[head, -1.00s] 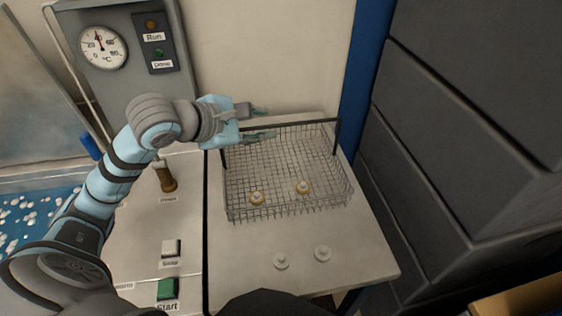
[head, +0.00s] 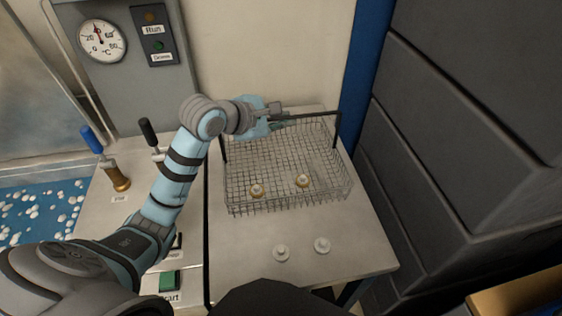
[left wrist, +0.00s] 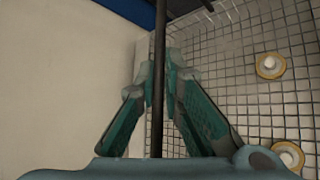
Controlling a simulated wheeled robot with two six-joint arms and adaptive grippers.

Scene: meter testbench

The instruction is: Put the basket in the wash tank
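The wire basket (head: 290,200) stands on the right part of the pale bench, with a dark raised handle bar (head: 318,115) along its far side. My left gripper (head: 284,115) is at the left part of that bar. In the left wrist view the bar (left wrist: 160,40) runs between the two teal fingers (left wrist: 160,75), which close in on it from both sides and look shut on it. The basket rests on the bench. The wash tank (head: 35,212), with blue, foam-flecked liquid, is at the far left, partly out of frame. My right gripper is out of view.
Two small round parts (head: 256,190) lie in the basket, and two white ones (head: 281,253) lie on the bench in front. Blue-handled (head: 92,140) and black-handled (head: 149,133) levers stand between tank and basket. Dark grey cabinets (head: 470,130) flank the right.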

